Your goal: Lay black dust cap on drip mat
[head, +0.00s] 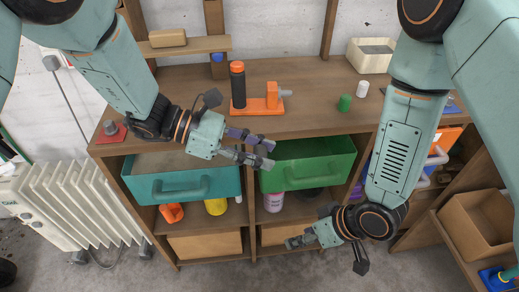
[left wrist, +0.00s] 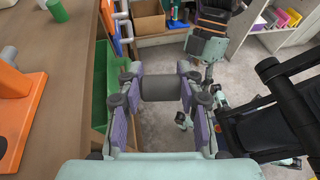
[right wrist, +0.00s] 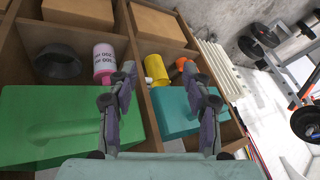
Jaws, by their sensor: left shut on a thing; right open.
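My left gripper (head: 262,154) is shut on a dark grey-black cylinder (left wrist: 160,87), which looks like the black dust cap. It lies crosswise between the fingertips, in the air in front of the bench edge, near the open green drawer (head: 300,176). In the head view the fingers mostly hide it. My right gripper (head: 312,236) is open and empty, low in front of the shelves; its spread fingers show in the right wrist view (right wrist: 160,95). A flat red mat (head: 103,138), possibly the drip mat, lies at the bench's left end with a grey piece (head: 110,127) on it.
An orange stand (head: 262,105) with a black, orange-topped cylinder (head: 238,85) stands on the wooden bench. Green (head: 345,103) and white (head: 362,89) cylinders stand to its right. A teal drawer (head: 185,185) is open too. The bench between red mat and orange stand is mostly clear.

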